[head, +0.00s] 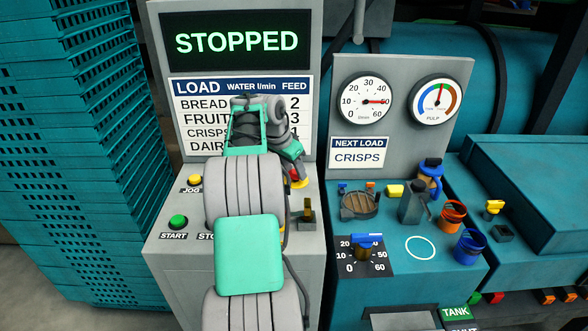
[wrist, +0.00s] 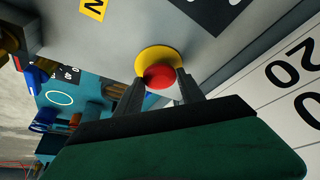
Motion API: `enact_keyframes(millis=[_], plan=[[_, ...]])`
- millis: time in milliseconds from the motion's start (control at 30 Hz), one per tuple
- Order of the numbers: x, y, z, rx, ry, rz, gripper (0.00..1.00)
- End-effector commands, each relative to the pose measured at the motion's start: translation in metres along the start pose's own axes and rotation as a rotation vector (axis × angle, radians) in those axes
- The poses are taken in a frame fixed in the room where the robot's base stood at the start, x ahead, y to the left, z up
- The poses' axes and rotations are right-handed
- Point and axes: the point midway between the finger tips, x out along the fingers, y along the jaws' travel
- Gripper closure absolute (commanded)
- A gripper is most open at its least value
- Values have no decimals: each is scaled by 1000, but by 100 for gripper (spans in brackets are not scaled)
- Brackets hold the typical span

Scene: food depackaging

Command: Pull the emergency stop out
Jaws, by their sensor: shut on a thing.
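The emergency stop is a red mushroom button (wrist: 160,76) on a yellow round base (wrist: 158,58), seen in the wrist view on the grey console top. In the head view it shows only partly (head: 299,180), at the right of the console behind my arm. My gripper (wrist: 158,90) has one dark finger on each side of the red button and is shut on it. In the head view my arm hides most of the gripper.
The grey console (head: 165,255) carries a green start button (head: 178,222), a yellow jog button (head: 194,181) and a brass-coloured switch (head: 307,212). The display (head: 237,43) reads STOPPED. A teal counter (head: 450,275) with a blue-handled dial (head: 368,241) and orange and blue cups stands to the right. Teal crates (head: 75,130) are stacked at left.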

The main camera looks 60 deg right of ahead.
Motion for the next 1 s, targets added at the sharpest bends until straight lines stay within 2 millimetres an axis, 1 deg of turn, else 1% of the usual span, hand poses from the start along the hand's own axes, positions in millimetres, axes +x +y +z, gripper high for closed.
enact_keyframes(millis=[33,67,300,333,567,600,867,967,1000], plan=[[-11,0,-5,1,1,-2,100],[-13,0,-5,0,1,-2,100],[-12,-1,-5,1,2,-3,100],[-12,-1,-5,1,3,-4,53],[-11,0,-5,1,2,-2,34],[-11,0,-5,1,2,-2,32],[-13,0,-5,0,1,-2,32],[-26,-1,-5,1,4,-4,32],[-34,-2,-5,1,4,-5,32]])
